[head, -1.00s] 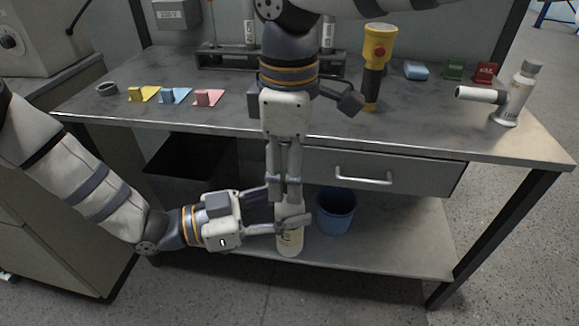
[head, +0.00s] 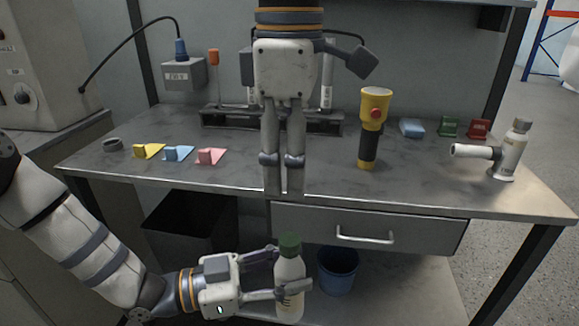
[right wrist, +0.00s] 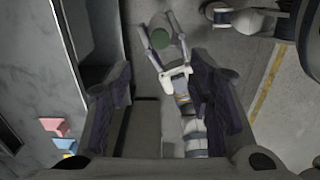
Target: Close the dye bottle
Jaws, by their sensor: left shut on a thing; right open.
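The dye bottle is a white bottle (head: 290,272) with a green cap (head: 289,243) on its top. It stands upright, held in front of the table. My left gripper (head: 287,268) is shut on its body below the cap. In the right wrist view the green cap (right wrist: 159,42) shows from above, near the left gripper's fingers. My right gripper (head: 283,188) points down above the cap, apart from it, open and empty. How tightly the cap sits cannot be told.
The table (head: 400,190) has a drawer (head: 370,227) below its front edge. A yellow flashlight (head: 373,120), a white spray bottle (head: 512,150) and coloured blocks stand on top. A black bin (head: 190,225) and a blue bucket (head: 338,268) are below.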

